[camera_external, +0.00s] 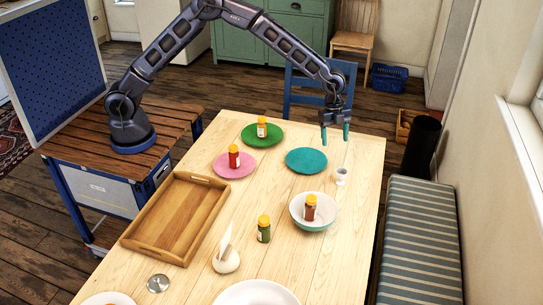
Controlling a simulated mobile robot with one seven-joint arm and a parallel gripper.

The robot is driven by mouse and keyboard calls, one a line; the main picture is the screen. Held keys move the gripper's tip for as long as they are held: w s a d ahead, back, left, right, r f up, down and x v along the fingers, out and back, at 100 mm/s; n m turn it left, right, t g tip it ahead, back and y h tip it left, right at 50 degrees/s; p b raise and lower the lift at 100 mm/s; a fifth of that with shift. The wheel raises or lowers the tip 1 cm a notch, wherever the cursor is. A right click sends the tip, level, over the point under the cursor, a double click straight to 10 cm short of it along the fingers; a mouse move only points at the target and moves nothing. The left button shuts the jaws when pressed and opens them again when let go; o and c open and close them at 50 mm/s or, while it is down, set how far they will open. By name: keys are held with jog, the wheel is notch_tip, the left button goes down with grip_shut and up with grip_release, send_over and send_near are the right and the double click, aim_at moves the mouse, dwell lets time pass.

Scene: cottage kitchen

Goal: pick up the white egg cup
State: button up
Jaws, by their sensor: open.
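The small white egg cup (341,177) stands upright on the wooden table (365,220), toward its right side. It is just behind and to the right of a white bowl. My gripper (335,136) is open and empty, pointing down above the far right part of the table. In the picture it is above the egg cup and apart from it. The gap in height and depth is hard to judge from this single view.
A bowl (300,218) with a jar (310,207) stands nearby. A teal plate (306,161), pink plate (222,167) and green plate (280,139) lie at the back. Another jar (264,229), a napkin holder (226,262) and a wooden tray (147,225) are nearer. Table right of the egg cup is clear.

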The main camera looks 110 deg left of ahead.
send_over(342, 173)
jog(key=s, duration=0.2)
notch_tip(342, 173, down, 6)
jog(key=shift+m, duration=0.3)
jog(key=x, duration=1)
jog(key=shift+w+f, duration=0.2)
jog(key=shift+f, duration=0.2)
jog(key=c, duration=1.1)
